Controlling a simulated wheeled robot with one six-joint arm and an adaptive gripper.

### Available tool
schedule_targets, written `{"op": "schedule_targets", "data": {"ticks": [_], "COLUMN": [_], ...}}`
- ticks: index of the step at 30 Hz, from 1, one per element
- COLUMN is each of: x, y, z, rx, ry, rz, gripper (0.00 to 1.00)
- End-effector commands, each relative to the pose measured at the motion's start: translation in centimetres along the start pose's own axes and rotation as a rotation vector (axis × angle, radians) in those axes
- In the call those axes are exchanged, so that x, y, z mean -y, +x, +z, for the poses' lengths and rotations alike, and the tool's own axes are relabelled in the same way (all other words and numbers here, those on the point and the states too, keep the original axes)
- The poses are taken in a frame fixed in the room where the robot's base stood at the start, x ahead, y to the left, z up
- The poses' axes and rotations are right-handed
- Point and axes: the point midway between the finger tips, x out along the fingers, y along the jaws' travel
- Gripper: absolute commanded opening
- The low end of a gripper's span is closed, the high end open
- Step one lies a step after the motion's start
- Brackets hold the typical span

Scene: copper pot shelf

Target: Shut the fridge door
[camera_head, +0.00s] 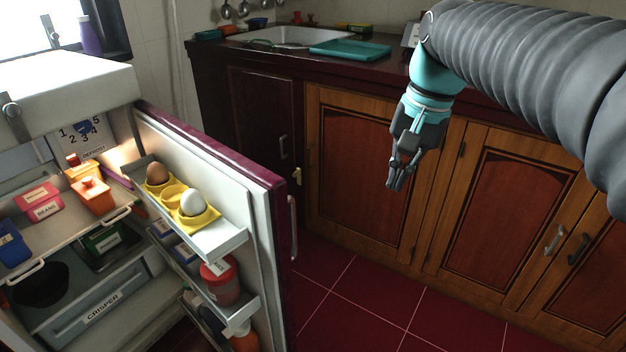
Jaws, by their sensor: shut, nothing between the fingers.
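The fridge door (212,149) stands wide open, its white inner side with shelves facing left and its dark red edge towards me. A metal handle (293,228) shows at its right, outer side. The fridge body (70,80) is at the left with its lit inside showing. My gripper (396,186) hangs from the arm, pointing down, to the right of the door and apart from it. It is shut and empty. Most of the door's outer face is hidden.
The door shelves hold a yellow egg tray (186,206) with two eggs, and a red-lidded jar (219,280). Wooden cabinets (362,175) and a counter with a sink (290,38) stand behind. Red floor tiles (370,290) are clear between door and cabinets.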

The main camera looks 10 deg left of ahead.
Motion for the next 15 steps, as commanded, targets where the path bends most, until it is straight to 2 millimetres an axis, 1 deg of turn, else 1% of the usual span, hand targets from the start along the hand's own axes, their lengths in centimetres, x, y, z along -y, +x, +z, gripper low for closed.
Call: {"op": "schedule_targets", "data": {"ticks": [1,6,12,15], "x": [1.7,6.6,12.0,13.9], "y": [0.0,0.0,1.1,1.8], "z": [-1.1,-3.7,-5.6,-6.0], "rx": [0.038,0.159,0.286,0.332], "ry": [0.012,0.064,0.112,0.128], "rz": [0.004,0.029,0.078,0.104], "gripper": [0.00,0.00,0.00,0.00]}}
